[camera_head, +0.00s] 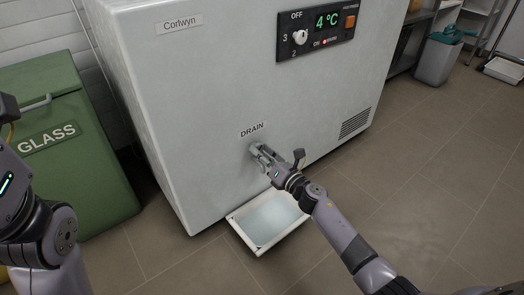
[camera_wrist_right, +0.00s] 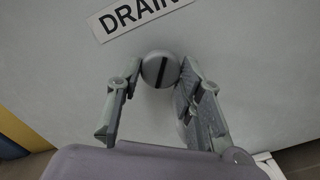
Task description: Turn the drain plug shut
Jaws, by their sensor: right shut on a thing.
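The drain plug (camera_wrist_right: 160,70) is a round grey knob with a dark slot across its face. It sits on the white front panel just below the DRAIN label (camera_wrist_right: 140,14), which also shows in the head view (camera_head: 253,129). My right gripper (camera_wrist_right: 160,78) is shut on the plug, one finger on each side of it. In the head view, my right gripper (camera_head: 260,152) reaches the panel below the label and hides most of the plug. The slot looks nearly upright in the wrist view, tilted slightly. My left gripper is out of view; part of my left arm shows at the left edge.
The white Corlwyn appliance (camera_head: 215,75) carries a control panel (camera_head: 316,36) reading 4 °C. A white tray (camera_head: 237,232) with pale liquid lies on the floor below the drain. A green GLASS bin (camera_head: 95,165) stands at the left.

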